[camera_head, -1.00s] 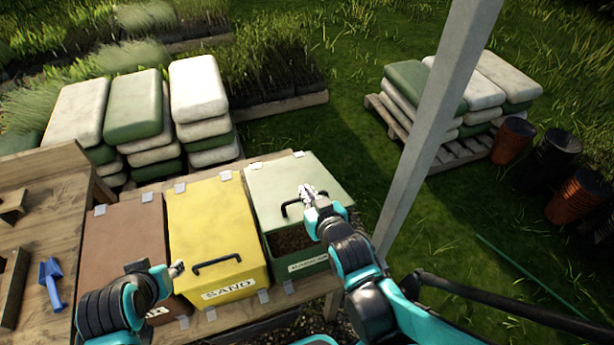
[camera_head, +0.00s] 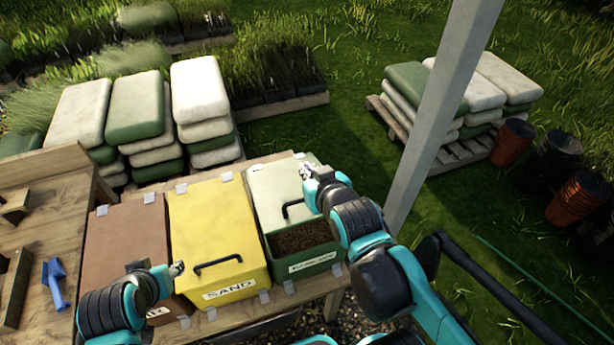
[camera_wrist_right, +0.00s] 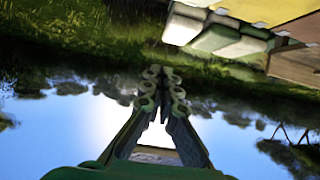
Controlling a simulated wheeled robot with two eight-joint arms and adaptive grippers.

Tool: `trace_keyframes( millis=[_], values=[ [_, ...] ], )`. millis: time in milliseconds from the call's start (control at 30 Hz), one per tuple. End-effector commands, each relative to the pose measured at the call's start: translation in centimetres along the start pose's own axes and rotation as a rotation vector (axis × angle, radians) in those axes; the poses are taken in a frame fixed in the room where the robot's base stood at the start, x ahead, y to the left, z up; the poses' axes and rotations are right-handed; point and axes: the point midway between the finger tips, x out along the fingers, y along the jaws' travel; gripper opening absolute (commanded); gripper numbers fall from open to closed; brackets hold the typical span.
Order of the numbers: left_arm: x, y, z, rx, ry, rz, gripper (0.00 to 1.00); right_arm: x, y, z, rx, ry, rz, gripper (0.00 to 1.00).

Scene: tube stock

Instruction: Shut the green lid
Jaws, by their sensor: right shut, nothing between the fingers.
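The green lid (camera_head: 275,185) of the right-hand bin is open and tilted up, with its black handle (camera_head: 292,208) near its lower edge. Dark soil (camera_head: 303,238) shows in the green bin (camera_head: 312,264) below it. My right gripper (camera_head: 305,171) is shut and empty, in front of the lid's upper right part in the head view; whether it touches the lid I cannot tell. My left gripper (camera_head: 179,268) is small, by the yellow bin's left front.
The yellow sand bin (camera_head: 215,225) and a brown bin (camera_head: 125,245) stand shut beside the green one on a wooden bench. A grey post (camera_head: 440,120) rises right of my right arm. Stacked sacks (camera_head: 200,95) stand behind.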

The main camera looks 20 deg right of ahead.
Motion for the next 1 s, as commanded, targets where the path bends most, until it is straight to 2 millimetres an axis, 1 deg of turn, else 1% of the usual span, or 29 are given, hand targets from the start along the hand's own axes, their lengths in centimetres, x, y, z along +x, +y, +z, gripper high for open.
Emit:
trace_keyframes(
  millis=[33, 167, 300, 400, 500, 567, 667, 767, 867, 1000],
  values=[
    [-1.1, 0.0, -0.8, 0.000, 0.000, 0.000, 0.40, 0.0, 0.0, -1.2, 0.000, -0.052, 0.001, 0.00],
    [-3.3, 0.0, -2.4, 0.000, 0.000, 0.000, 0.40, 0.4, 0.1, -2.8, 0.001, -0.259, 0.004, 0.00],
    [-5.6, 0.0, -4.0, 0.000, 0.000, 0.000, 0.40, 0.2, 0.1, -3.9, 0.001, -0.503, 0.004, 0.00],
    [-6.8, 0.0, -4.9, 0.000, 0.000, 0.000, 0.40, -0.2, 0.1, -4.4, 0.001, -0.651, 0.003, 0.00],
    [-7.6, 0.0, -5.4, 0.000, 0.000, 0.000, 0.40, -0.6, 0.1, -4.7, 0.001, -0.760, 0.002, 0.00],
    [-7.8, 0.0, -5.6, 0.000, 0.000, 0.000, 0.40, -0.8, 0.1, -4.8, 0.001, -0.803, 0.001, 0.00],
    [-8.0, 0.0, -5.7, 0.000, 0.000, 0.000, 0.40, -1.0, 0.1, -4.7, 0.000, -0.846, 0.001, 0.00],
    [-7.8, 0.0, -5.6, 0.000, 0.000, 0.000, 0.40, -0.6, 0.1, -4.1, 0.000, -0.856, 0.001, 0.00],
    [-7.5, 0.0, -5.3, 0.000, 0.000, 0.000, 0.40, 0.3, 0.1, -3.0, 0.000, -0.855, 0.001, 0.00],
    [-7.0, 0.0, -5.0, 0.000, 0.000, 0.000, 0.40, 2.2, 0.1, -0.9, 0.000, -0.854, 0.001, 0.00]
  ],
)
